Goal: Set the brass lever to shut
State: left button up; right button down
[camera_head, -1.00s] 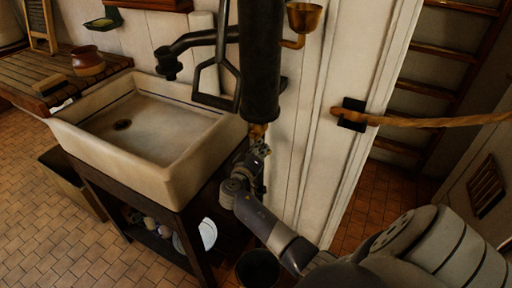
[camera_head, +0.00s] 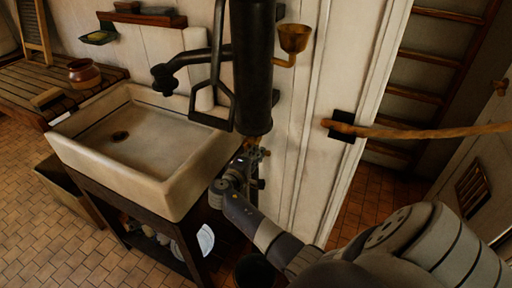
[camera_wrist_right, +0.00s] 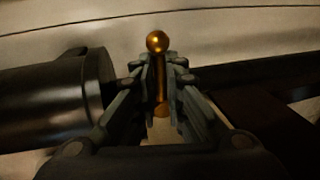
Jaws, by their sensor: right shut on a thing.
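The brass lever (camera_wrist_right: 158,75) has a round ball end and stands between the fingers of my right gripper (camera_wrist_right: 160,80) in the right wrist view. The fingers are shut on its stem, with the ball showing beyond the fingertips. In the head view my right gripper (camera_head: 254,153) is just below the black pump cylinder (camera_head: 252,70), to the right of the sink. There the lever is mostly hidden by the gripper, and its setting cannot be read. A dark cylinder (camera_wrist_right: 50,100) is close on the left in the wrist view. My left gripper is out of view.
The stone sink (camera_head: 175,195) stands left of the gripper on a dark stand. A brass cup (camera_head: 294,38) is fixed right of the pump. A rope (camera_head: 430,132) crosses the doorway on the right. A dark bucket (camera_head: 255,270) stands on the floor below my arm.

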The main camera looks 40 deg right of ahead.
jog(key=shift+s+f, duration=0.1)
dwell(0.4)
jog(key=c, duration=1.7)
grip_release()
jog(key=shift+o, duration=0.2)
jog(key=v, duration=1.2)
